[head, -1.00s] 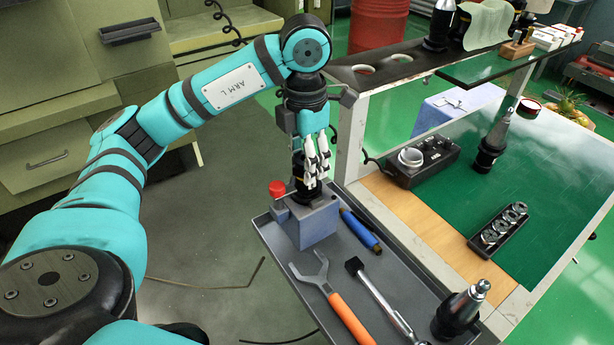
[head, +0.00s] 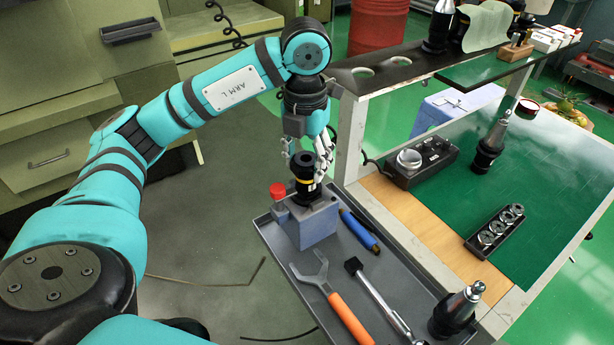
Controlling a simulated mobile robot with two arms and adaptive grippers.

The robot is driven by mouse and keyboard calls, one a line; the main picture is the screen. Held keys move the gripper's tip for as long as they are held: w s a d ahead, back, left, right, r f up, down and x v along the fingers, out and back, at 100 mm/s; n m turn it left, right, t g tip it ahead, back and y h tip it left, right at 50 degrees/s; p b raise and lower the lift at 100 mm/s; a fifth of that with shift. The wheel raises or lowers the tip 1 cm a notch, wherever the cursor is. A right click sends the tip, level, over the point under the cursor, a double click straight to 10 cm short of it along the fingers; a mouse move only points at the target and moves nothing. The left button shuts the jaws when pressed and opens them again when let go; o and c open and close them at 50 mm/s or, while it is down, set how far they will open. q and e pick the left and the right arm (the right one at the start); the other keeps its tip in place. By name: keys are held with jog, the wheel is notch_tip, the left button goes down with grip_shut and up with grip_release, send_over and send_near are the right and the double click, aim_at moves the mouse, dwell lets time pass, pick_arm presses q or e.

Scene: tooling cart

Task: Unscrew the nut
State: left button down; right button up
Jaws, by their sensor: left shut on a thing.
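A black tool holder (head: 305,184) with a thin yellow band stands upright in a grey-blue fixture block (head: 319,226) with a red knob (head: 278,190). The holder's top, with a dark round opening, now shows clear. My right gripper is not in view.
The grey tray (head: 291,258) holds an orange-handled spanner (head: 346,315), a metal wrench (head: 378,296), a blue-black tool (head: 359,230) and another tool holder (head: 456,312). On the bench to the right are a black box (head: 424,161) and a rack of rings (head: 495,231).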

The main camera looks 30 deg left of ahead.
aim_at(306, 159)
pick_arm(q)
jog(key=shift+r+p, duration=2.1)
jog(key=shift+r, duration=0.75)
jog(key=shift+f, duration=0.1)
